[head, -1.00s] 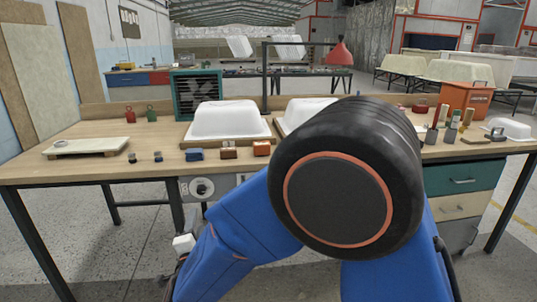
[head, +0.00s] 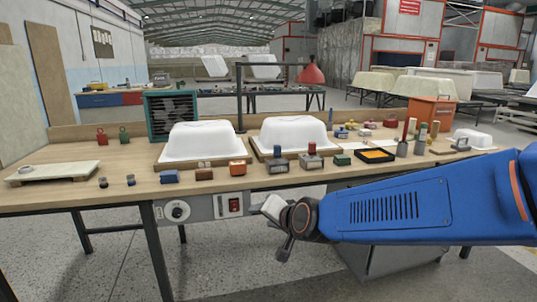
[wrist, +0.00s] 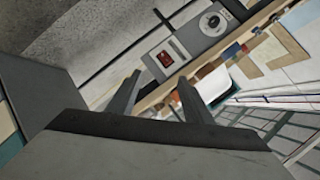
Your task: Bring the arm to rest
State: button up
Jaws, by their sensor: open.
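My blue arm reaches in from the right side of the head view, in front of the workbench. My gripper (head: 279,228) is at its left end, below the bench's front edge and near the grey control panel (head: 203,208). In the wrist view my gripper (wrist: 158,92) shows two dark fingers spread apart with nothing between them. The control panel, with its dial and red switch, also shows beyond the fingers in the wrist view (wrist: 186,40).
The workbench (head: 75,190) holds two white tub shells (head: 201,141) (head: 291,133), small blocks, a black tray (head: 376,154) and an orange bin (head: 430,112). Floor in front of the bench at left is clear.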

jog(key=s+d+f+n+g+h, duration=0.2)
jog(key=s+d+g+h, duration=0.1)
jog(key=s+d, duration=1)
jog(key=s+d+f+n+g+h, duration=0.2)
jog(key=s+d+f+h, duration=0.1)
jog(key=s+d, duration=1.1)
jog(key=d, duration=0.3)
jog(key=shift+s+g, duration=0.15)
jog(key=shift+g, duration=0.25)
